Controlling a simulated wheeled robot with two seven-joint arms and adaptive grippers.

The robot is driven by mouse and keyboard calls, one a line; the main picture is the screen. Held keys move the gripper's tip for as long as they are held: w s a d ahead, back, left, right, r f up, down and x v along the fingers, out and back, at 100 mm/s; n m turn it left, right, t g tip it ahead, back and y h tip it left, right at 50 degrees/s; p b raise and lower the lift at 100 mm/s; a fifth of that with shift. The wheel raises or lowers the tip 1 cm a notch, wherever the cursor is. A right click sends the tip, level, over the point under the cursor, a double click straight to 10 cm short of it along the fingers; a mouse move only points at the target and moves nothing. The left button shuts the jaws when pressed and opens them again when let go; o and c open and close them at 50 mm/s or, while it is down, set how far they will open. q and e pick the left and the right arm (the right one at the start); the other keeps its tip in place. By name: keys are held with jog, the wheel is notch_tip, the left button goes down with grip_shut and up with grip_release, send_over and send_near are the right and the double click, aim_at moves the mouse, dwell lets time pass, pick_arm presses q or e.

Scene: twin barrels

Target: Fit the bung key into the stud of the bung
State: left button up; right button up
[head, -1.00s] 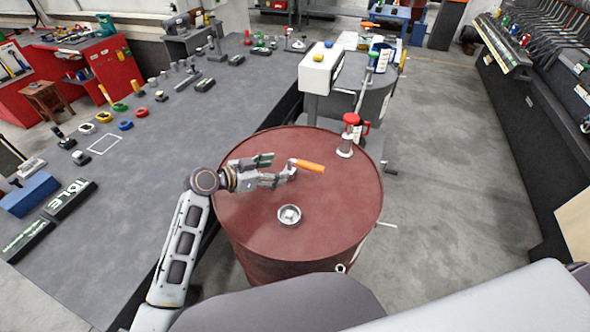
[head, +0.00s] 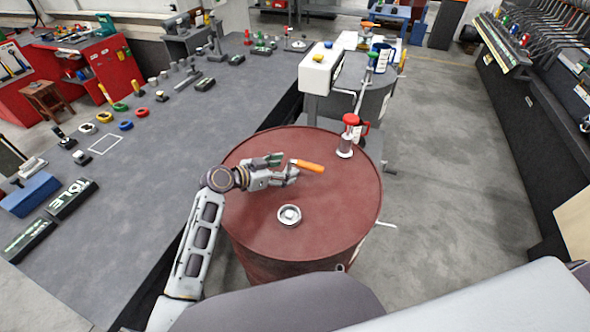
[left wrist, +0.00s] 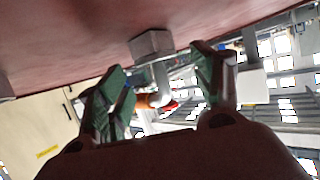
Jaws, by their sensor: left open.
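The bung key, with an orange handle (head: 308,166), is over the top of the red-brown barrel (head: 335,205). In the left wrist view its grey block-like head (left wrist: 150,43) is close to the barrel top, with the orange part (left wrist: 150,100) behind it. My left gripper (head: 288,168) is open at the key's near end; its green-padded fingers (left wrist: 160,80) stand either side of the key, apart from it as far as I can tell. The round metal bung (head: 289,215) sits in the barrel top, below the gripper in the head view. Its stud is too small to make out clearly. My right gripper is not in view.
A red-topped metal device (head: 346,140) stands on the barrel's far right. A grey bench (head: 150,165) with several small items runs along the left. A white box (head: 318,72) stands beyond the barrel. The barrel top around the bung is clear.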

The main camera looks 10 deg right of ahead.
pick_arm(q)
jog(key=shift+x, duration=1.35)
grip_shut()
